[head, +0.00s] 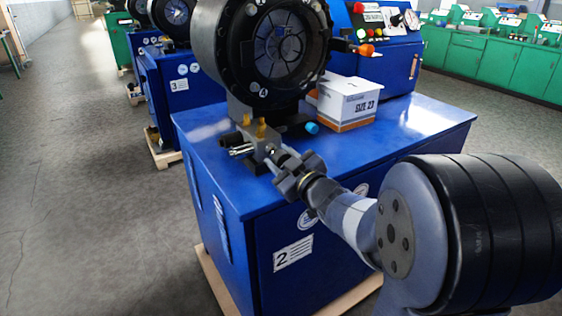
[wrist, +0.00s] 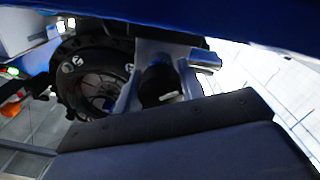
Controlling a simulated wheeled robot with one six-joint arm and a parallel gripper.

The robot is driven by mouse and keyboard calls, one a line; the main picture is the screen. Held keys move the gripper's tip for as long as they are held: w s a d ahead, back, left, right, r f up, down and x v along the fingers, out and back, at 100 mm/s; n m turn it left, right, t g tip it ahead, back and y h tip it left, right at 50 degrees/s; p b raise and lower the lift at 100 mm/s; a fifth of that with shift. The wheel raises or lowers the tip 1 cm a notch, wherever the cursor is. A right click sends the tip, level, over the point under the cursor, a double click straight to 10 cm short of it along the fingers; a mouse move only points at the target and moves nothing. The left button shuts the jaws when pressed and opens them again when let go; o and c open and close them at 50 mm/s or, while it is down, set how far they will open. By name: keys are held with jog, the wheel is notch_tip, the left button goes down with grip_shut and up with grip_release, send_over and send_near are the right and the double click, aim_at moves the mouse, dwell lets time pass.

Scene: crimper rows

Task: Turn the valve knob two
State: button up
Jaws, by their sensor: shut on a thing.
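The machine marked 2 is a blue cabinet (head: 240,215) with a large black round crimper head (head: 270,50) on top. My gripper (head: 277,158) is at the valve fittings at the cabinet top's near left corner, below the crimper head. It is shut on the valve knob, which its fingers mostly hide in the head view. In the wrist view a dark rounded knob (wrist: 158,84) with a pale mark shows between light grey parts, and the crimper head (wrist: 90,75) is behind it. How far the knob is turned cannot be told.
Brass fittings (head: 261,128) and silver fittings (head: 240,150) are close beside my gripper. A blue-tipped part (head: 312,128) and a white-and-orange box (head: 348,104) are to the right on the cabinet. Another blue machine (head: 180,88) marked 3 stands behind. The floor at left is clear.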

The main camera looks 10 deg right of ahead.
jog(key=o, duration=1)
jog(key=p+v, duration=0.1)
jog(key=v, duration=0.9)
jog(key=shift+s+d, duration=0.15)
jog(key=shift+s, duration=0.25)
jog(key=x, duration=1.1)
jog(key=shift+b, duration=0.4)
jog(key=shift+s+m+p, duration=0.1)
jog(key=shift+m+p, duration=0.25)
jog(key=shift+m, duration=0.15)
